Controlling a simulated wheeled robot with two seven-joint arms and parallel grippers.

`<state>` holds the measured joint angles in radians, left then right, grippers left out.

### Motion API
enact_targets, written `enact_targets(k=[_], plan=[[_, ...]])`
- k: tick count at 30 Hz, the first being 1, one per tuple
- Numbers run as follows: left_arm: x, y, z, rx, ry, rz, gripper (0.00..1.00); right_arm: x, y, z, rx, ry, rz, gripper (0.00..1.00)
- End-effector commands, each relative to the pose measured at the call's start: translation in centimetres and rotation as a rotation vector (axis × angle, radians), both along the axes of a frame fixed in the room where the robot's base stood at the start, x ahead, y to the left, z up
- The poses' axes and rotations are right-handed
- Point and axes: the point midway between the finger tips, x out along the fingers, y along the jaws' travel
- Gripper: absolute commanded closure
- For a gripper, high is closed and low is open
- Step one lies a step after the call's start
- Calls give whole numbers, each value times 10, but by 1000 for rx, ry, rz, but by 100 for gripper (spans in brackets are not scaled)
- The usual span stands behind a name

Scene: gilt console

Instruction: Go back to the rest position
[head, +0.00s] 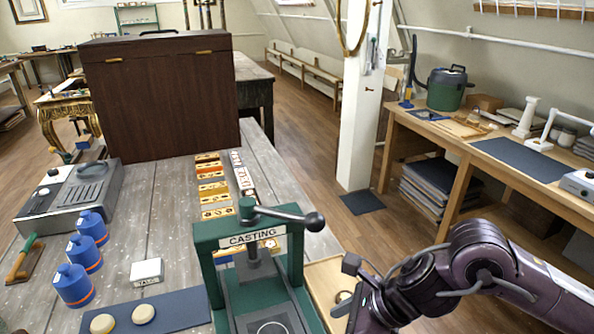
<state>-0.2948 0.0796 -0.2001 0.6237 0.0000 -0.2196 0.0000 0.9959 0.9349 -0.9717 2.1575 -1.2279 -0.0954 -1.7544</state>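My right arm comes in from the lower right, bent at a purple-grey joint. Its dark end, with the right gripper (348,288), is at the bottom, just right of the green press marked CASTING (246,240). It is over or beside a light wooden tray (326,273). I cannot make out its fingers clearly, or whether they hold anything. My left arm and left gripper are not in view.
The grey table (160,210) holds a dark wooden cabinet (160,95), a grey machine (70,200), several blue bottles (73,285), a white box (147,271), and a blue mat (180,309) with two pale discs.

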Motion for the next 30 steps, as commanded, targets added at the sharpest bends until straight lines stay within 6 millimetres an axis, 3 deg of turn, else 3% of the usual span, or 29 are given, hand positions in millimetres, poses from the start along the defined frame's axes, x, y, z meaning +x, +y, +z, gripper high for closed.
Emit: enact_targets(k=[7,9,12,14,17,20,25,26,30], plan=[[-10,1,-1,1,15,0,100,-1,80,13,351,137,-388,35],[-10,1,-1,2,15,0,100,3,96,24,500,231,-578,35],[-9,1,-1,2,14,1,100,13,102,38,709,399,-881,35],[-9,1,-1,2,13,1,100,20,96,42,828,517,-1078,35],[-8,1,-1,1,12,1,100,31,72,38,1016,730,-1437,35],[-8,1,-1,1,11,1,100,33,33,18,1181,948,-1831,35],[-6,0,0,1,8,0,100,9,-36,-32,1381,1222,-2461,35],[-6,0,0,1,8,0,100,3,-46,-41,-1376,-1225,2505,35],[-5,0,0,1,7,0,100,-32,-83,-74,-1136,-1020,2252,35]])
